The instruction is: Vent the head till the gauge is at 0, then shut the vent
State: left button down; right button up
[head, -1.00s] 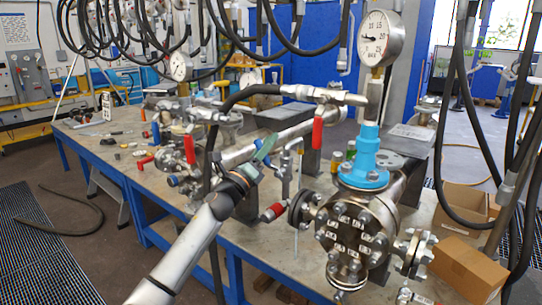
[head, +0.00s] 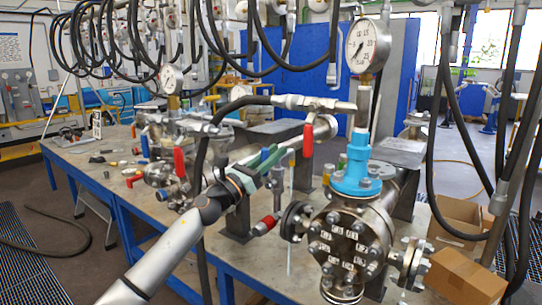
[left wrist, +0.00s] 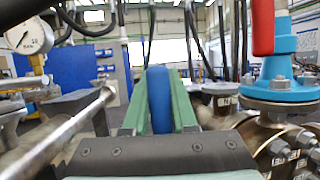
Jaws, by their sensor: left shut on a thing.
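My left gripper (head: 270,160) has green fingers and is over the bench, left of the blue-necked vessel (head: 345,240). In the left wrist view, the fingers (left wrist: 160,105) are shut on a blue handle (left wrist: 158,95) that stands upright between them. In the head view, the fingers hide most of that handle. A pressure gauge (head: 368,45) stands on a stem behind the vessel's blue neck (head: 357,165). Its needle points down and to the left; I cannot read the exact value. My right gripper is not in view.
A red lever (head: 308,140) hangs from the hose fitting, close to the right of my left gripper. Black hoses hang overhead and at the right. A second gauge (head: 171,78) stands farther back. Cardboard boxes (head: 465,270) are at the lower right.

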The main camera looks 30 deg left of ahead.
pick_arm(q)
jog(key=shift+d, duration=0.1)
jog(key=c, duration=0.7)
grip_release()
jog(key=shift+b+v, duration=1.55)
jog(key=shift+v, duration=4.7)
jog(key=shift+f, duration=0.1)
